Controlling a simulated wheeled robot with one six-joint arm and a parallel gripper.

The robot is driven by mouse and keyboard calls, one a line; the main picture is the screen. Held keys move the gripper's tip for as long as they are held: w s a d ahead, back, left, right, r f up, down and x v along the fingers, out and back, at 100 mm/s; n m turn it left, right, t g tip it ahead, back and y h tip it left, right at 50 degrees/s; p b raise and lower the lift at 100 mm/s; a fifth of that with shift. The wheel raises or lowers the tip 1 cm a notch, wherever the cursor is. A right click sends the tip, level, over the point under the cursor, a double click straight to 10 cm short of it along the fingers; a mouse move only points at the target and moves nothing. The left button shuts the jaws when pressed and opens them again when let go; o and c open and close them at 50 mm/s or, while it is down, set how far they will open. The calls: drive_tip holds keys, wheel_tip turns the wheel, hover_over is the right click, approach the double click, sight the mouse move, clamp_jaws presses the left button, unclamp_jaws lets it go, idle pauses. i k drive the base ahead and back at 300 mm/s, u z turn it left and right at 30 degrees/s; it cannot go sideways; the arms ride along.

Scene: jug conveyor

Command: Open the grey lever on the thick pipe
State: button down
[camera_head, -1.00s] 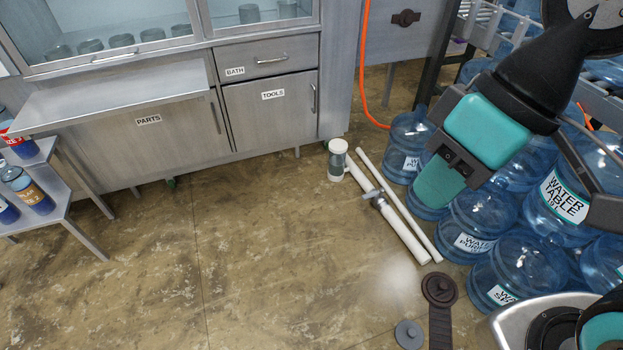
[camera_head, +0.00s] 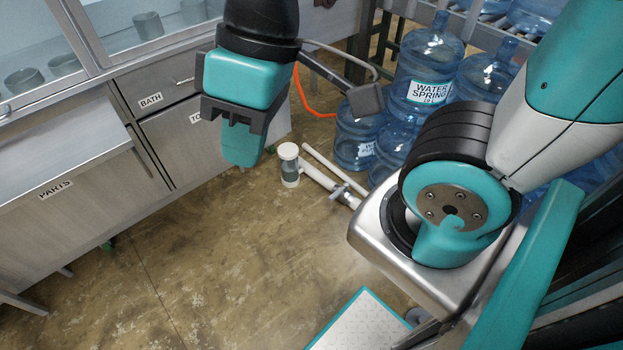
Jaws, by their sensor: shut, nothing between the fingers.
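The thick white pipe (camera_head: 319,178) lies on the floor in the middle of the view, beside a thinner white pipe (camera_head: 323,159). The thick pipe joins a white-topped, grey-bodied cylinder (camera_head: 289,164) at its far left end. The small grey lever (camera_head: 339,190) sits on the thick pipe near where my base cuts off the view. Its exact angle is too small to tell. My gripper (camera_head: 240,152) is shut and empty, to the left of the pipes in the picture. It appears raised above the floor and apart from the lever.
A steel cabinet (camera_head: 75,190) with drawers stands along the left. Large blue water jugs (camera_head: 424,72) stand at the upper right, behind the pipes. An orange hose (camera_head: 305,102) hangs behind my gripper. The floor (camera_head: 210,255) at centre left is clear.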

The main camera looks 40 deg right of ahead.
sight(337, 193)
drive_tip(key=z, duration=0.3)
drive_tip(key=i, duration=1.05)
drive_tip(key=z, duration=1)
drive_tip(key=i, duration=0.5)
drive_tip(key=z, duration=0.3)
